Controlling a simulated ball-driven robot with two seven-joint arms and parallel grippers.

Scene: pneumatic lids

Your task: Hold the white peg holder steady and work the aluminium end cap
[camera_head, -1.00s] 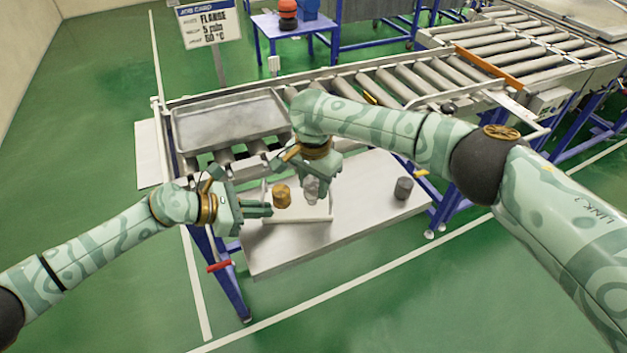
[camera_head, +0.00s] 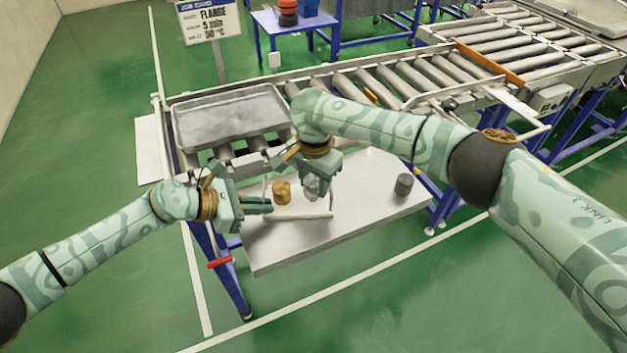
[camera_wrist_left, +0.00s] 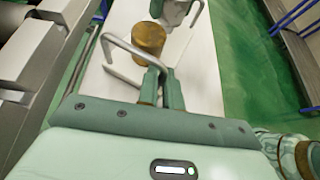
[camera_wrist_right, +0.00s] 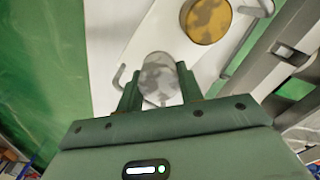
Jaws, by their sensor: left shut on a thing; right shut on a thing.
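The white peg holder (camera_head: 300,216) lies on the grey table, with a bent metal handle at each end. My left gripper (camera_head: 269,205) is at its left end. In the left wrist view its fingers (camera_wrist_left: 161,88) are shut on the near handle (camera_wrist_left: 130,50). The aluminium end cap (camera_head: 311,188), a silvery cylinder, is at the holder's right part. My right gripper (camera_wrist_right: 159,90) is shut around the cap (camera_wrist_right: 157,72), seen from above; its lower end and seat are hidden. A brass-coloured cylinder (camera_head: 281,192) stands on the holder between the grippers.
A dark grey cylinder (camera_head: 404,185) stands alone on the right of the table (camera_head: 360,210). A metal tray (camera_head: 228,118) rests on the roller conveyor (camera_head: 400,88) behind.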

